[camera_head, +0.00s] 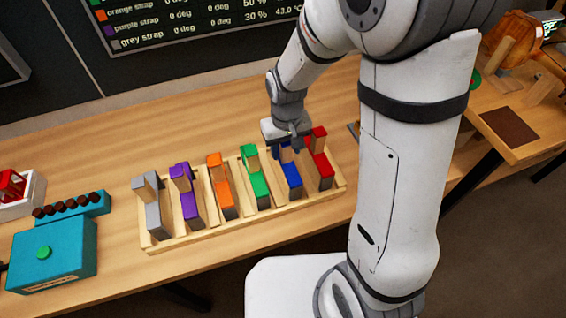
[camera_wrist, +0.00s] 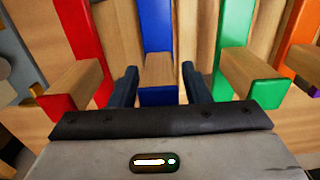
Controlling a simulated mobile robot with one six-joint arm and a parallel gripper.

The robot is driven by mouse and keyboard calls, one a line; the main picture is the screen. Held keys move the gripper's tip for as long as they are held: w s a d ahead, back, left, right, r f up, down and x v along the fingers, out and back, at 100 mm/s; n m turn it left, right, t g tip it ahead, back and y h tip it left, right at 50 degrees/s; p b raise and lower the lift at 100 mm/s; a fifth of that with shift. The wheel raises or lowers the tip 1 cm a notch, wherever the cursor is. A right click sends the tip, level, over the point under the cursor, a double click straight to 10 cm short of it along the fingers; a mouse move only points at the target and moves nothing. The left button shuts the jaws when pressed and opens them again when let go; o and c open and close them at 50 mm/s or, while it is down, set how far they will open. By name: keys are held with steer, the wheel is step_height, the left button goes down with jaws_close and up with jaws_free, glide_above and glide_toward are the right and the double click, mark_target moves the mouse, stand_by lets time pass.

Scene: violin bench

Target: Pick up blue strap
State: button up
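The blue strap (camera_head: 291,179) stands in a wooden rack among other coloured straps, between the green and red ones. In the wrist view the blue strap (camera_wrist: 155,28) has a wooden block across its front end. My gripper (camera_head: 290,140) is over the far end of the blue strap. In the wrist view the two dark fingers of my gripper (camera_wrist: 158,82) are apart, one on each side of the blue strap's wooden block. Gaps show between fingers and block. The fingers are partly hidden by the gripper body.
The red strap (camera_head: 320,165) and green strap (camera_head: 256,180) stand close on either side. Orange (camera_head: 222,190), purple (camera_head: 187,200) and grey (camera_head: 154,212) straps fill the rack's left. A teal box (camera_head: 55,258) is at the left; the bench (camera_head: 110,160) behind the rack is clear.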

jaws_close()
steer(key=shift+r, duration=0.1)
stand_by(0.6)
